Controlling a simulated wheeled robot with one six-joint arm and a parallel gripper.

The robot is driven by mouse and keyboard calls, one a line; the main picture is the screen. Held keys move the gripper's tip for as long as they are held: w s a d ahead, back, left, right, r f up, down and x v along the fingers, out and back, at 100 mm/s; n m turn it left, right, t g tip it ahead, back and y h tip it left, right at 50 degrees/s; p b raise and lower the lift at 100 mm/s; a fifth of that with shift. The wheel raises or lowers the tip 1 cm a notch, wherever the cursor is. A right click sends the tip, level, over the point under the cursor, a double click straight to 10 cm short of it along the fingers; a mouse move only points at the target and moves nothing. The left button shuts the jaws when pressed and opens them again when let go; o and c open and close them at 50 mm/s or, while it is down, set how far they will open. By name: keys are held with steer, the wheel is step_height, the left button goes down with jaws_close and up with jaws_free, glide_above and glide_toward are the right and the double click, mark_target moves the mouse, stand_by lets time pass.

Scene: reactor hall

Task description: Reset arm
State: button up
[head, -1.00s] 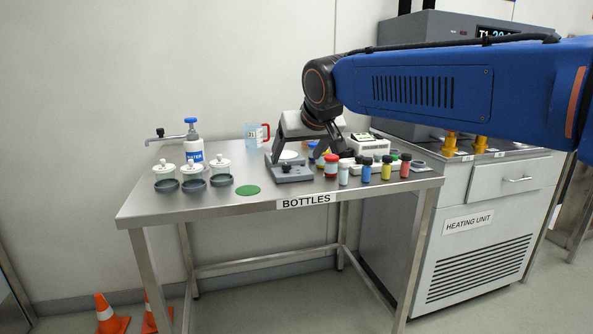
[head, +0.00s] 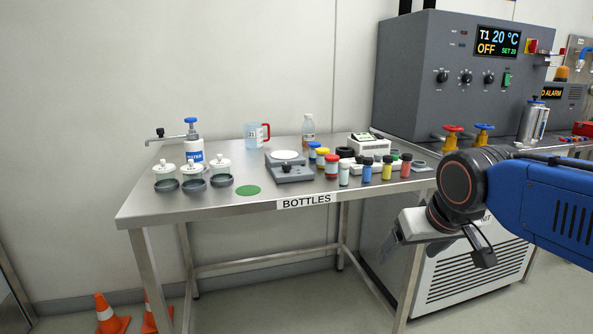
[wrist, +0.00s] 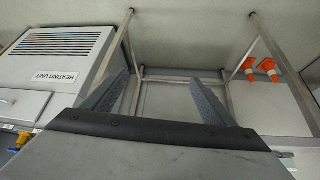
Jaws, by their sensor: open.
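My gripper (head: 436,250) hangs in front of the right end of the bottles table (head: 160,207), below its top and before the heating unit. It is clear of everything on the table. In the wrist view my gripper (wrist: 160,95) shows two grey fingers spread wide apart. Nothing is between them but the view of the floor and table legs. The blue arm comes in from the right edge of the head view.
The heating unit (head: 455,75) stands right. Orange cones (head: 111,315) are on the floor at left.

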steer(key=s+d+f, duration=0.2)
steer(key=s+f, duration=0.3)
steer(key=s, duration=0.1)
steer(key=s+d+f+m+g, duration=0.1)
steer(key=s+d+f, duration=0.2)
steer(key=s+f, duration=0.3)
steer(key=shift+s+d+f+h, duration=0.2)
steer(key=shift+s+d+h, duration=0.1)
steer(key=shift+s, duration=0.3)
